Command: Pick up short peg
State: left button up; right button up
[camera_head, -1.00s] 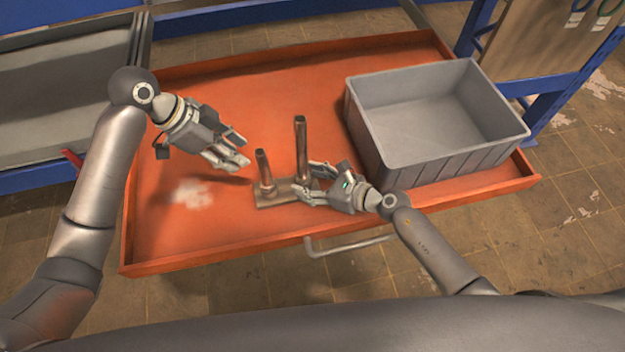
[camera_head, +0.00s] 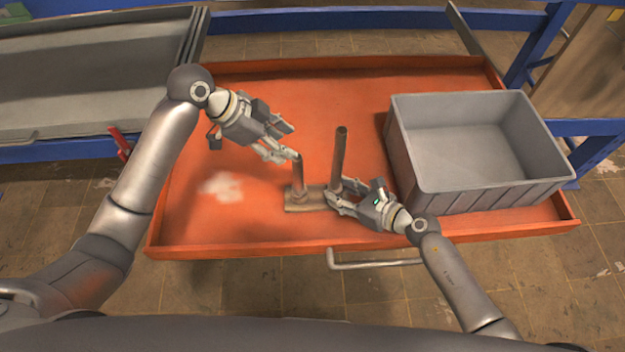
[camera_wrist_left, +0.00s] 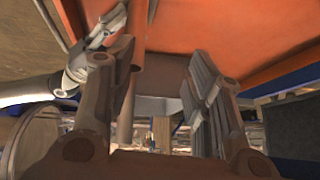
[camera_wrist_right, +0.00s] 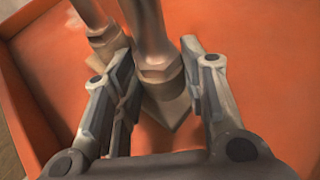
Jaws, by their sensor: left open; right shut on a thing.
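The short peg (camera_head: 298,180) stands upright on the left of a small base plate (camera_head: 306,207) on the orange tray. The tall peg (camera_head: 340,155) stands on its right. My left gripper (camera_head: 290,142) is open, with its fingertips at the short peg's top. In the left wrist view a peg (camera_wrist_left: 126,110) shows close beside the left finger; I cannot tell which peg. My right gripper (camera_head: 334,197) is shut at the foot of the tall peg, its fingers either side of the collar in the right wrist view (camera_wrist_right: 160,75). The short peg stands left of those fingers.
A grey bin (camera_head: 484,187), empty, stands on the right of the orange tray (camera_head: 270,90), close to my right gripper. The tray has a raised rim and a handle (camera_head: 375,264) at its front. The tray's left and back are clear.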

pick_arm(q)
jog(key=w+d+r+n+t+h, duration=0.25)
jog(key=w+d+t+h, duration=0.2)
jog(key=d+t, duration=0.3)
notch_tip(320, 180, up, 5)
jog(key=n+t+y, duration=0.1)
jog(key=n+t, duration=0.3)
jog(key=t, duration=0.4)
jog(key=n+y, duration=1.1)
jog(key=y, duration=0.1)
send_near(297, 167)
jog(key=w, duration=0.7)
jog(key=w+a, duration=0.1)
jog(key=w, duration=0.3)
jog(key=shift+w+a, duration=0.1)
grip_shut()
jog(key=shift+r, duration=0.1)
